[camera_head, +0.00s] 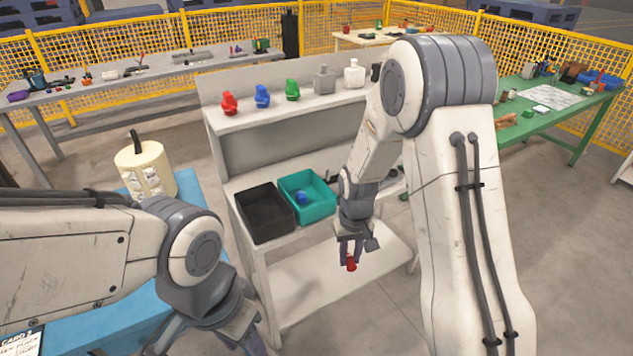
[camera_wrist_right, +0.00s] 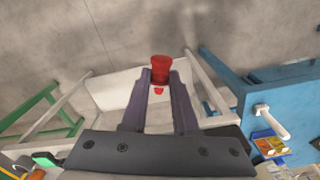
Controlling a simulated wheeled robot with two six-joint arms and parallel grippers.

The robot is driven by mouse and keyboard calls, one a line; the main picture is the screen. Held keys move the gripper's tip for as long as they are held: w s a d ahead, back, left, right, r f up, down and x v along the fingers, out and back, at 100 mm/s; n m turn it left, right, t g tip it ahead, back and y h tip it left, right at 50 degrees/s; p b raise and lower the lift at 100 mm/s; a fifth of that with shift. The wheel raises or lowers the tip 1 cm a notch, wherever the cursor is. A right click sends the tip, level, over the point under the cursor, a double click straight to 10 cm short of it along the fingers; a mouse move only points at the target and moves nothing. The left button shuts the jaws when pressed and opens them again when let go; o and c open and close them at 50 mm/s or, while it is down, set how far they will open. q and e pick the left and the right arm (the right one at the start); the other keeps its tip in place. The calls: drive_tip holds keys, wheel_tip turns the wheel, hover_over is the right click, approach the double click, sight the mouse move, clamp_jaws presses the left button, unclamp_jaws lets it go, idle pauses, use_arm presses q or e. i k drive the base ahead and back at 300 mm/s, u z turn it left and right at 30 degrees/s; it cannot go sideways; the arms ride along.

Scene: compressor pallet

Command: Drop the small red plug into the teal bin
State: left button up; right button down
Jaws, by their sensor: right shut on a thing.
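The small red plug (camera_head: 351,263) is held between the fingertips of my right gripper (camera_head: 350,250), which is shut on it. In the right wrist view the plug (camera_wrist_right: 160,68) sits at the ends of the two fingers (camera_wrist_right: 160,85). The gripper points down in front of the shelf unit, to the right of and nearer than the teal bin. The teal bin (camera_head: 316,212) stands on the middle shelf with a blue item (camera_head: 302,197) inside. My left gripper (camera_head: 215,340) is at the lower left, partly cut off by the frame; its fingers are unclear.
A black bin (camera_head: 262,229) stands left of the teal bin. Red (camera_head: 229,103), blue (camera_head: 262,96) and green (camera_head: 292,90) parts stand on the top shelf (camera_head: 240,123). The lower shelf (camera_head: 300,300) is bare. A cream canister (camera_head: 145,168) stands at left on a blue surface.

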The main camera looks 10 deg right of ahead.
sight(315, 199)
drive_tip(key=z, duration=0.7)
drive_tip(key=i, duration=1.4)
drive_tip(key=u, duration=0.7)
